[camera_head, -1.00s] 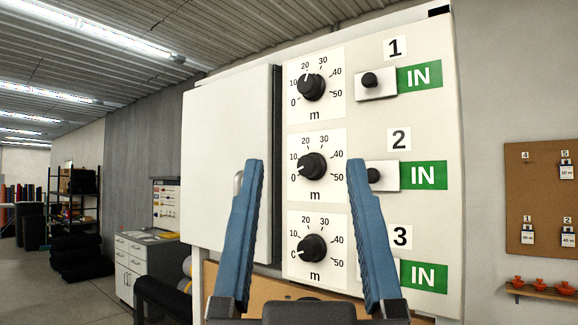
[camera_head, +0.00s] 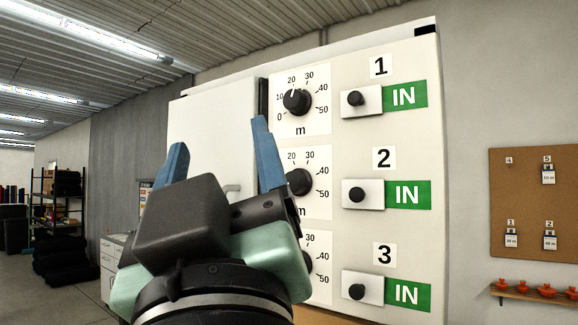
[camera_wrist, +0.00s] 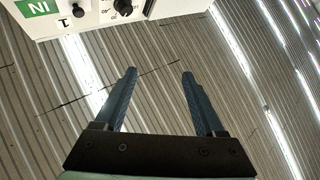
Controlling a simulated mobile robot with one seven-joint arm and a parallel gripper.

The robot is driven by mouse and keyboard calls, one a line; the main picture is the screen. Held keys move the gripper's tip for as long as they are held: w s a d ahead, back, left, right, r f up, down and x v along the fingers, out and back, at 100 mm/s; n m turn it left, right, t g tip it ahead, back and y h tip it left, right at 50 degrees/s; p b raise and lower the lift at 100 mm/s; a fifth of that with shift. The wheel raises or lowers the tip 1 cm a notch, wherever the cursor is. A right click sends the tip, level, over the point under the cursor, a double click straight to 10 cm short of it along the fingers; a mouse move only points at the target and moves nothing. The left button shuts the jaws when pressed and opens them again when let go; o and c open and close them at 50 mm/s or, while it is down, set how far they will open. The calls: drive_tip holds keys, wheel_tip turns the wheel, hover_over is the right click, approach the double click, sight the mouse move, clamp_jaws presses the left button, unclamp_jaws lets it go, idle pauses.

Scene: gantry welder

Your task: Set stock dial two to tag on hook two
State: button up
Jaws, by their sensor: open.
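Stock dial two (camera_head: 299,182) is a black knob on a white plate in the panel's middle row. My gripper's finger and wrist hide the left of its scale, and I cannot read its pointer. In the wrist view my gripper (camera_wrist: 158,78) points mostly at the ceiling. The tag on hook two (camera_head: 549,241) hangs low on the cork board and seems to read 40 m.
Dial one (camera_head: 297,102) is above, and dial three is mostly hidden behind my arm. Black knobs beside green IN signs (camera_head: 406,195) line the panel's right. The cabinet door (camera_head: 212,130) has a protruding handle. A shelf of orange items (camera_head: 535,291) is under the cork board (camera_head: 507,195).

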drive_tip(key=w+a+r+n+g+y+p, duration=0.2)
drive_tip(key=a+r+n+g, duration=0.15)
drive_tip(key=a+n, duration=0.2)
drive_tip(key=n+g+h+p, duration=0.4)
drive_tip(key=n+g+h, duration=0.3)
drive_tip(key=h, duration=0.5)
approach(293, 181)
drive_tip(key=shift+n+t, duration=0.35)
drive_tip(key=shift+n, duration=0.3)
drive_tip(key=p+x, duration=0.3)
drive_tip(key=x, duration=0.4)
drive_tip(key=shift+w+d+f, duration=0.15)
drive_tip(key=shift+w+f, duration=0.3)
drive_tip(key=shift+w, duration=0.2)
